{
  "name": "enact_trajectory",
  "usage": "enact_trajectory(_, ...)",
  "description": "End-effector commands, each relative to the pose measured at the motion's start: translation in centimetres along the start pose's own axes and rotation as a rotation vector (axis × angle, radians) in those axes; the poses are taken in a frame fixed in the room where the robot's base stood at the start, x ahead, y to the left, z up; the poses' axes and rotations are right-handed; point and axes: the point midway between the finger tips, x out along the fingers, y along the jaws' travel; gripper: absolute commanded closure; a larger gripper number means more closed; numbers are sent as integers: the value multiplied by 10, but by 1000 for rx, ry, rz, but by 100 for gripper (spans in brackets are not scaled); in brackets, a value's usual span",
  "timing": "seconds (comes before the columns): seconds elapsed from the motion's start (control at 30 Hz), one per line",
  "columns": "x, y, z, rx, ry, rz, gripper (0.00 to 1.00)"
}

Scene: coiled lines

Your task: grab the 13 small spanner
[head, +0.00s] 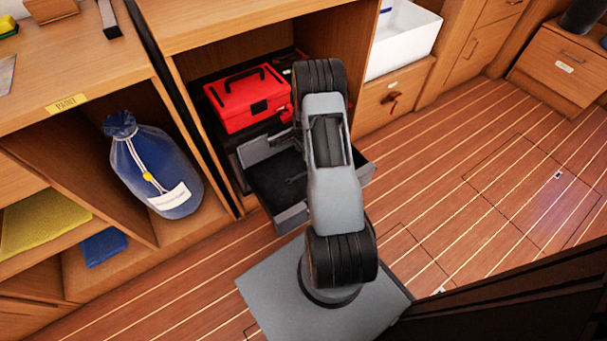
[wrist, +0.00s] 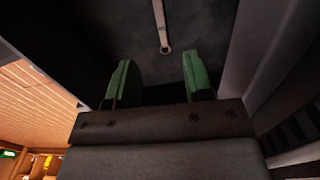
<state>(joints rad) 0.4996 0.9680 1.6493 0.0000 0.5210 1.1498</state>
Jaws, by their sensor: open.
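A small grey metal spanner (wrist: 160,28) lies on a dark surface in the wrist view, at the top middle. Its ring end points down toward my gripper; its upper end is cut off by the frame edge. No size mark can be read on it. My gripper (wrist: 156,78) is open, with its two green fingertips apart and nothing between them. The spanner's ring end lies just beyond the fingertips, roughly between them in the picture, and apart from them. In the head view, my arm covers part of the open grey drawer (head: 292,217) with a dark inside.
A red toolbox (head: 246,99) stands in the cabinet behind the drawer. A blue bag (head: 152,170) sits in the cubby to the left. A white bin (head: 404,40) stands at the back right. The plank floor (head: 480,170) to the right is clear.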

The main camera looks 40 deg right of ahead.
Motion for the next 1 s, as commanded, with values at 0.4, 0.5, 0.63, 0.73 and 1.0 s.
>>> enact_trajectory(0.4,75,2,-1,14,-2,3,53)
enact_trajectory(0.5,83,1,-1,14,-1,3,53)
enact_trajectory(0.63,87,2,-1,14,-1,3,53)
enact_trajectory(0.73,90,2,0,13,-2,4,53)
enact_trajectory(1.0,122,3,3,13,-1,3,53)
